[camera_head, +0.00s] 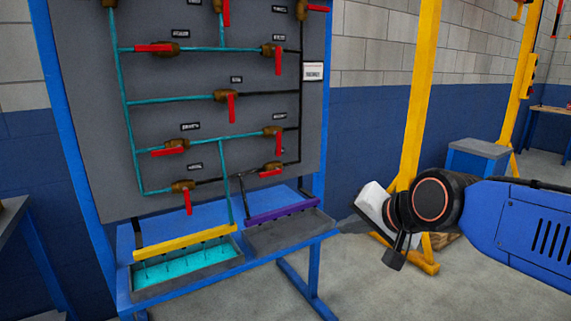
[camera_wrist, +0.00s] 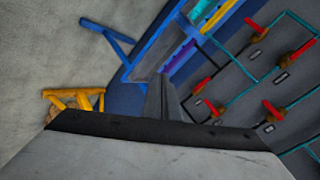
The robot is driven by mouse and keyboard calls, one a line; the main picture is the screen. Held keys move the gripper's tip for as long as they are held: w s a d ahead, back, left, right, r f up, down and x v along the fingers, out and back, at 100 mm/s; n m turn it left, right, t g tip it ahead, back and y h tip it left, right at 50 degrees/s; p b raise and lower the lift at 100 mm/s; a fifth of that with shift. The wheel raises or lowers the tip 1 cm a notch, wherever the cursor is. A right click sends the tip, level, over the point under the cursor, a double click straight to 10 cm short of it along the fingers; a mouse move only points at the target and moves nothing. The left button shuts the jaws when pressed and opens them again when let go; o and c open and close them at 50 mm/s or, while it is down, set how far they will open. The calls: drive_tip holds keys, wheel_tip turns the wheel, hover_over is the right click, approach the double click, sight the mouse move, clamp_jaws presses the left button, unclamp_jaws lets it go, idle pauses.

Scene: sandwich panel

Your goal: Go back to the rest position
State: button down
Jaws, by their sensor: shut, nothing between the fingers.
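In the wrist view the dark shut fingers (camera_wrist: 162,98) stick up at the middle. The grey panel (camera_head: 75,100) with teal and black pipes and several red-handled brass valves stands left of my gripper. It shows tilted at the right in the wrist view.
Below the panel a blue bench (camera_head: 285,200) holds a teal-filled tray (camera_head: 185,268) under a yellow bar (camera_head: 185,241) and a grey tray (camera_head: 290,232) under a purple bar (camera_head: 283,211). A yellow post (camera_head: 418,90) stands behind my gripper. The floor between is clear.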

drive_tip(key=s+d+f+n+g+h, duration=0.4)
drive_tip(key=s+d+f+n, duration=0.1)
drive_tip(key=s+d+f, duration=0.8)
drive_tip(key=s+d, duration=0.2)
drive_tip(key=s, duration=0.1)
drive_tip(key=shift+d+f+n+g+h, duration=0.15)
drive_tip(key=shift+f+n+g+h, duration=0.15)
drive_tip(key=shift+f+n, duration=0.1)
